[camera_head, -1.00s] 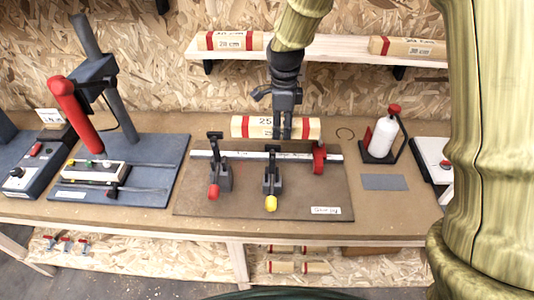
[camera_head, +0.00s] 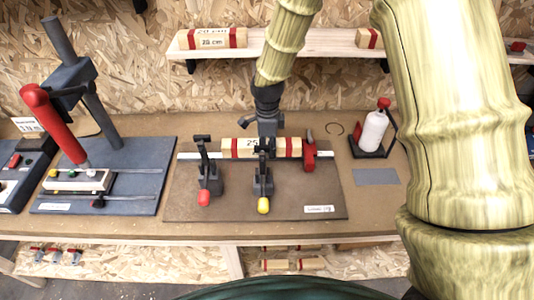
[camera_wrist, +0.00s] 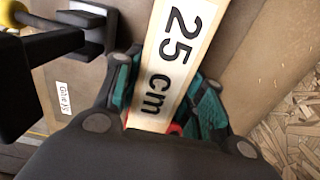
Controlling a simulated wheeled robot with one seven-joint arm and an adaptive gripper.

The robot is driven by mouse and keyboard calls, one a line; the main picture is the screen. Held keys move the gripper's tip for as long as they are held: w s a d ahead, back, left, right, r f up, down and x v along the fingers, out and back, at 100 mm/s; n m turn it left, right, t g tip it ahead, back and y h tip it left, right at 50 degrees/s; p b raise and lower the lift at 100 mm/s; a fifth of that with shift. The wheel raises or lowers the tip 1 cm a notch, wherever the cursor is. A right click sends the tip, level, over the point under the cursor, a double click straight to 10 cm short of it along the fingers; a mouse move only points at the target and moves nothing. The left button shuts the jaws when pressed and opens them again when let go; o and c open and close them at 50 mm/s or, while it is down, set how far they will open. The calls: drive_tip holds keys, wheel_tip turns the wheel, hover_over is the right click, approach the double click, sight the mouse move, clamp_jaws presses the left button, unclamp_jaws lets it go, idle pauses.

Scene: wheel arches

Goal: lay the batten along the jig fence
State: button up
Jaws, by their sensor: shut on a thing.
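The batten (camera_head: 232,148) is a pale wooden bar with red bands, marked 25 cm; it also shows in the wrist view (camera_wrist: 180,35). My gripper (camera_head: 266,143) is shut on it near its middle, with the fingers on either side in the wrist view (camera_wrist: 163,90). The jig fence (camera_head: 196,156) is a pale metal strip along the back of the brown jig board (camera_head: 235,203). The batten is roughly parallel to the fence and hides its middle stretch. I cannot tell whether it touches the fence or board. A red stop (camera_head: 310,152) stands at the batten's right end.
A red-tipped clamp (camera_head: 205,180) and a yellow-tipped clamp (camera_head: 263,185) stand on the board in front of the fence. A drill-press-like tool (camera_head: 80,120) is left; a white bottle (camera_head: 373,132) is right.

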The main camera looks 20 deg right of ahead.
sight(267, 143)
drive_tip(key=shift+f+p, duration=0.85)
drive_tip(key=shift+f, duration=1.4)
drive_tip(key=shift+f+b, duration=0.35)
drive_tip(key=shift+f, duration=0.25)
drive_tip(key=o, duration=1.2)
drive_tip(key=shift+c, duration=0.2)
drive_tip(key=shift+r+p, duration=0.35)
drive_tip(key=shift+r, duration=0.25)
drive_tip(key=shift+r+b, duration=2.3)
drive_tip(key=shift+r, duration=3.7)
